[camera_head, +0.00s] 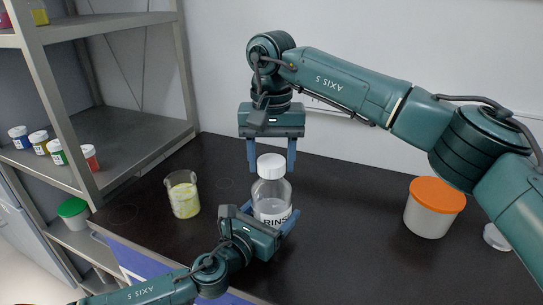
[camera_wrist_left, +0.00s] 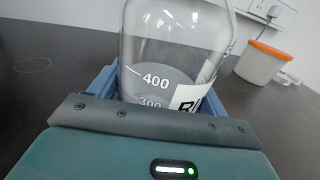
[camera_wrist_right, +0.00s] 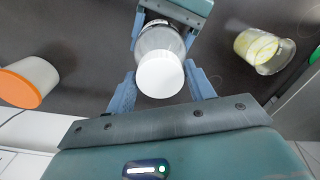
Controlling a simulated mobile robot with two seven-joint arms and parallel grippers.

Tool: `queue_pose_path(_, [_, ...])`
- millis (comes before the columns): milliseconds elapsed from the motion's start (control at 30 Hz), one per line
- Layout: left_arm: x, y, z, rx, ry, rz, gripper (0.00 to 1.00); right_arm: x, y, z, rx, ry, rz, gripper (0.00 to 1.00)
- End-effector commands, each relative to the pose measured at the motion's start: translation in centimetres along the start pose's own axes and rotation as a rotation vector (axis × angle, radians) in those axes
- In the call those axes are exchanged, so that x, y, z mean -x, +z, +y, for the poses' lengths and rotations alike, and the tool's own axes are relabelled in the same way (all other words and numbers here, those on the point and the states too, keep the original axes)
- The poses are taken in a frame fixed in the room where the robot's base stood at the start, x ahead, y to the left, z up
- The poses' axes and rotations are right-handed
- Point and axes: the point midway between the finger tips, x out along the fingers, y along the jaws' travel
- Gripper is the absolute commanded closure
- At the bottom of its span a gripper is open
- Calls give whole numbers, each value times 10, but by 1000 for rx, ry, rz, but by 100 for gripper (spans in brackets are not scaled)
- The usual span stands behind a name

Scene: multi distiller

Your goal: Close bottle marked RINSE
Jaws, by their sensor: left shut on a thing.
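The clear RINSE bottle (camera_head: 272,201) stands upright on the dark bench, and a white cap (camera_head: 271,167) sits on its mouth. I cannot tell how tight the cap is. My left gripper (camera_head: 270,222) is shut around the bottle's body, low on the label. In the left wrist view the bottle (camera_wrist_left: 172,50) stands between the fingers, with volume marks and part of the label showing. My right gripper (camera_head: 271,163) is open, pointing down over the bottle from behind. In the right wrist view its fingers (camera_wrist_right: 162,88) are on either side of the white cap (camera_wrist_right: 160,75), apart from it.
A beaker of yellow liquid (camera_head: 183,194) stands left of the bottle. A metal shelf (camera_head: 120,148) with small jars is at the left.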

Motion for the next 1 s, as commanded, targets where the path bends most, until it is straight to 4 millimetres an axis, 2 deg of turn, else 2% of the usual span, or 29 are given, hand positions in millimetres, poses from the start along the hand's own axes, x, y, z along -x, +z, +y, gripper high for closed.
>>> queue_pose_path(33, [0, -1, 0, 1, -1, 2, 87, 0, 0, 0, 0, 0, 0, 51])
queue_pose_path(400, [0, -1, 0, 1, 0, 2, 87, 0, 0, 0, 0, 0, 0, 80])
queue_pose_path(567, [0, -1, 0, 1, 0, 2, 87, 0, 0, 0, -73, 0, 0, 80])
queue_pose_path(667, [0, -1, 0, 1, 0, 2, 87, 1, 0, 0, -237, 0, 0, 80])
queue_pose_path(1000, [0, -1, 0, 1, 0, 2, 87, 0, 0, 0, -987, 0, 1, 80])
